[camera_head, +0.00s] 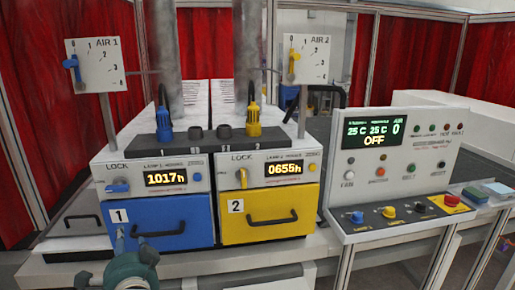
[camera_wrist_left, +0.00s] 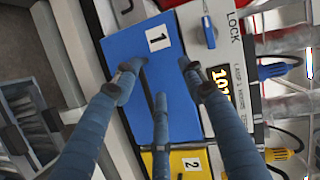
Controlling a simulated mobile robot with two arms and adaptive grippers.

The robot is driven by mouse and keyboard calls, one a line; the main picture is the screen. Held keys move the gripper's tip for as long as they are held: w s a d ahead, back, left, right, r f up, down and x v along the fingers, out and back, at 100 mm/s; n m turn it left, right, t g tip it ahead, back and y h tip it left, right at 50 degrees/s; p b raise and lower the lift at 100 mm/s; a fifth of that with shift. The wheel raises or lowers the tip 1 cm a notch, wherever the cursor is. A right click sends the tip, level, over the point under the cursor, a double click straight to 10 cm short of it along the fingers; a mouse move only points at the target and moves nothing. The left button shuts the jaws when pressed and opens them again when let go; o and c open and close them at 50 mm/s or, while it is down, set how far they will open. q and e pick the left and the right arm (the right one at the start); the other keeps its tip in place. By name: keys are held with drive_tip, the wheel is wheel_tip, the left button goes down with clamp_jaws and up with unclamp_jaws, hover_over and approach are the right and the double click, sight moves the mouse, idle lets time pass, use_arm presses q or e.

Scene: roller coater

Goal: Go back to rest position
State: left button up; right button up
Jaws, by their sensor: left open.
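My left gripper (camera_head: 127,240) comes in at the bottom left of the head view, in front of the blue drawer (camera_head: 186,221) marked 1. Its blue fingers are spread in the left wrist view (camera_wrist_left: 158,72), around the line of the drawer's black handle (camera_wrist_left: 148,90). Nothing is seen held between them. I cannot tell whether a finger touches the handle, which also shows in the head view (camera_head: 159,233). The blue drawer looks shut. The yellow drawer (camera_head: 270,226) marked 2 also looks shut. My right gripper is not in view.
Above the drawers are a blue lock knob (camera_head: 117,188), a yellow lock knob (camera_head: 243,177) and lit displays. Dials AIR 1 (camera_head: 95,65) and AIR 2 (camera_head: 305,59) stand higher. A control panel (camera_head: 400,150) with buttons is on the right. Red curtains (camera_head: 20,100) hang behind.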

use_arm(q)
drive_tip(key=s+d+f+n+g+h, duration=0.25)
drive_tip(key=s+f, duration=0.25)
drive_tip(key=f, duration=0.3)
drive_tip(key=s+d+f+n+g+h, duration=0.1)
drive_tip(key=s+d+f+h, duration=0.15)
drive_tip(key=s+f, duration=0.5)
drive_tip(key=s+d+f+n+g+h, duration=0.25)
drive_tip(key=s+d+f, duration=0.25)
drive_tip(key=s+f, duration=0.3)
drive_tip(key=s+d+f+n+g+h, duration=0.15)
drive_tip(key=s+d+f+g, duration=0.3)
drive_tip(key=s, duration=0.55)
wheel_tip(320, 180, down, 32)
drive_tip(key=s+b, duration=0.3)
drive_tip(key=b, duration=0.2)
drive_tip(key=s+a+f+g+b, duration=0.2)
drive_tip(key=s+a+f+b, duration=0.1)
drive_tip(key=s+f, duration=1.3)
wheel_tip(320, 180, down, 2)
drive_tip(key=shift+f+m, duration=0.15)
drive_tip(key=shift+m, duration=0.2)
drive_tip(key=shift+a, duration=0.1)
